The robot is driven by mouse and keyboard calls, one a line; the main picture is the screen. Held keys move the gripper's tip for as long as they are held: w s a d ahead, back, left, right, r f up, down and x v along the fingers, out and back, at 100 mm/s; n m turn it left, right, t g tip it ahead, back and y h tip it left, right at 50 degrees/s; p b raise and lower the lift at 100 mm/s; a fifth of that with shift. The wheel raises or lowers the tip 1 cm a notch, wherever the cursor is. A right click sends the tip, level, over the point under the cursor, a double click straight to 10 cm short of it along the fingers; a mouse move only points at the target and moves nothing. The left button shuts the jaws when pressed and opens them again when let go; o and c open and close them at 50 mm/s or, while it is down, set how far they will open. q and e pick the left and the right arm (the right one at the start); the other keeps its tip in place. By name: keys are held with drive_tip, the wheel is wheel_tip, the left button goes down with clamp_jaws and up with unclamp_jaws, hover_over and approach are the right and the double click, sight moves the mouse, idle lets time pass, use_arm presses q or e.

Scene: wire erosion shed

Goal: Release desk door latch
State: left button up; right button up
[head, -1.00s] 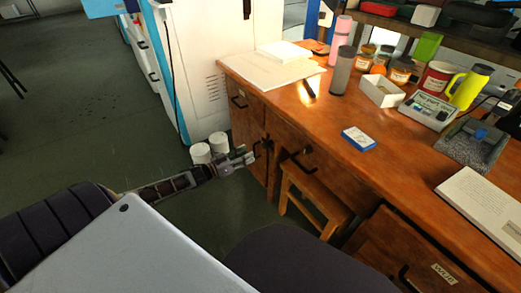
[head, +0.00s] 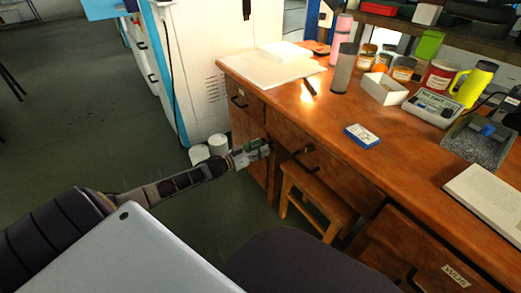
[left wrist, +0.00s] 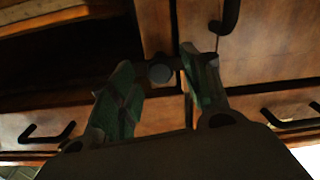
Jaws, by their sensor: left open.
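The wooden desk (head: 322,118) has a cabinet door (head: 243,138) at its left end, below a drawer. My left gripper (head: 266,147) is at the door's right edge, and it hides the latch in the head view. In the left wrist view, my left gripper (left wrist: 163,76) is open, with one finger on each side of a small dark latch with a round grey knob (left wrist: 160,74). I cannot tell whether either finger touches it. The door (left wrist: 262,42) shows there with a dark bar handle (left wrist: 229,16) close to the right finger. My right gripper is not in view.
A wooden stool (head: 318,200) stands under the desk, right of my left gripper. Two white rolls (head: 200,153) are on the floor beside the gripper. A white machine cabinet (head: 197,70) stands behind. Drawer handles (left wrist: 48,133) stick out near the fingers.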

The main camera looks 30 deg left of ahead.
use_arm(q)
drive_tip(key=shift+w+d, duration=0.15)
drive_tip(key=shift+w, duration=0.2)
drive_tip(key=c, duration=1.1)
drive_tip(key=shift+o, duration=0.2)
